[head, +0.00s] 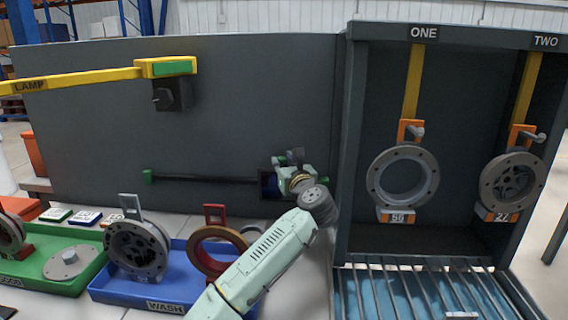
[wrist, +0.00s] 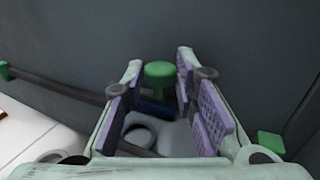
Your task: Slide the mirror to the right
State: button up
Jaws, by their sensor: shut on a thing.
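The mirror (head: 267,185), a small dark-edged panel with a blue tint, sits on the dark rail (head: 205,179) low on the grey wall, toward the rail's right part. In the head view my gripper and wrist cover much of it. My gripper (head: 290,160) is at the mirror. In the wrist view a green knob (wrist: 159,73) shows between the purple-padded fingers of my gripper (wrist: 157,88), which is shut on it. Below the knob are a blue edge (wrist: 155,108) and a pale surface, partly hidden by the fingers.
A green rail stop (head: 148,176) marks the left end; another green block (wrist: 270,143) shows at right in the wrist view. The booth (head: 343,150) with hanging wheels stands right of the wall. Blue (head: 125,296) and green trays (head: 35,284) hold parts in front.

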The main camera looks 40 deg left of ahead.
grip_shut()
jog(key=w+d, duration=0.2)
jog(key=d, duration=0.1)
jog(key=shift+w+d, duration=0.1)
jog(key=shift+d, duration=0.15)
dwell(0.3)
jog(key=o, duration=0.7)
grip_release()
jog(key=shift+d, duration=0.15)
